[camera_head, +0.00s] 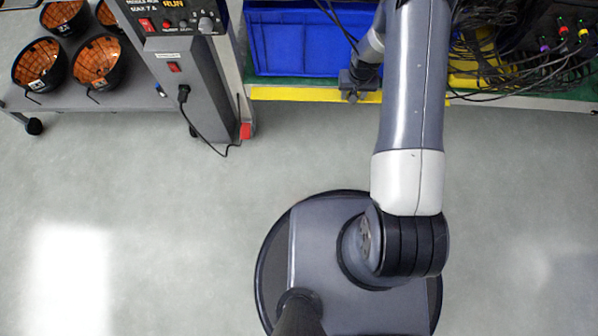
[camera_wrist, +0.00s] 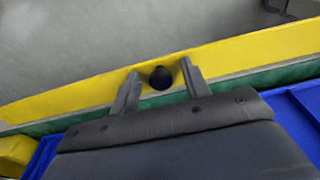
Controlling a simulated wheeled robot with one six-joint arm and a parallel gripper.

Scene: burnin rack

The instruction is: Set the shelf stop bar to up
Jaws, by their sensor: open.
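The yellow shelf stop bar (camera_head: 300,93) runs along the front edge of the green shelf in the head view. In the wrist view the yellow bar (camera_wrist: 70,100) crosses the picture on a slant, with a round black knob (camera_wrist: 160,77) on it. My gripper (camera_wrist: 161,86) is open, with one finger on each side of the knob and a gap showing on both sides. I cannot tell how deep the knob sits between the fingers. In the head view my gripper (camera_head: 353,88) is over the bar, partly hidden by my arm.
A blue bin (camera_head: 300,42) stands on the shelf behind the bar. Loose black cables (camera_head: 530,72) hang at the right, near a yellow object (camera_head: 475,65). A grey control console (camera_head: 180,70) and a cart (camera_head: 120,98) with copper-lined bowls stand at the left. The front floor is clear.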

